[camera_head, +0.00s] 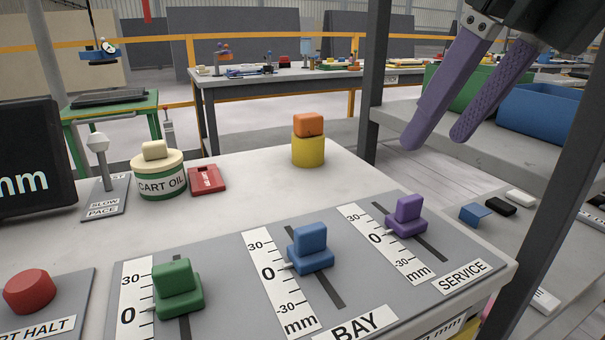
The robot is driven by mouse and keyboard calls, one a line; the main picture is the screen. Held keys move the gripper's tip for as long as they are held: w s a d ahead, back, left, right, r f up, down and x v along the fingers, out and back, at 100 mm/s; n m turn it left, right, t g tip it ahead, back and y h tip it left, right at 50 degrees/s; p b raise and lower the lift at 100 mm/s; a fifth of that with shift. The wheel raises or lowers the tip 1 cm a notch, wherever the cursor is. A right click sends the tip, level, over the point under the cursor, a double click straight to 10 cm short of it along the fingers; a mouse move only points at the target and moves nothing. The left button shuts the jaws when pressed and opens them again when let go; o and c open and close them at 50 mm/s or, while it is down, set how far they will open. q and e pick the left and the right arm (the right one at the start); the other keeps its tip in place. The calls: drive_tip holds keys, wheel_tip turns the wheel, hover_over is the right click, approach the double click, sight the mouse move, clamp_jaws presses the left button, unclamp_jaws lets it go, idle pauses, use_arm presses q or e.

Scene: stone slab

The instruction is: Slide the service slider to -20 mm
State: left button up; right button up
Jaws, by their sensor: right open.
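The service slider is a purple knob (407,215) on a dark slot at the right of the grey panel, beside the SERVICE label (463,277). Its pointer is at about the 0 mark of the white mm scale (398,258), which has 30 at the far end; the near-end number is hard to read. My right gripper (432,143) has two purple fingers, spread apart and empty, raised above and beyond the purple knob without touching it. My left gripper is not in view.
The blue BAY slider (309,250) and a green slider (176,290) stand left on the panel. Farther back are an orange-and-yellow object (308,152), a cart oil tin (160,181) and a red block (207,180). A dark post (374,80) rises behind the bench.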

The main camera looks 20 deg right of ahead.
sight(412, 198)
drive_tip(key=shift+h, duration=0.5)
drive_tip(key=x, duration=0.3)
drive_tip(key=d+b+x, duration=0.1)
drive_tip(key=x, duration=0.2)
drive_tip(key=d+x, duration=0.1)
drive_tip(key=x, duration=0.2)
drive_tip(key=shift+w+d+f, duration=0.1)
drive_tip(key=shift+f, duration=0.25)
drive_tip(key=shift+w+f+b, duration=0.25)
drive_tip(key=shift+f+b, duration=0.05)
drive_tip(key=shift+f, duration=0.2)
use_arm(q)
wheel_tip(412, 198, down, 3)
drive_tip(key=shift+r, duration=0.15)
use_arm(e)
clamp_jaws()
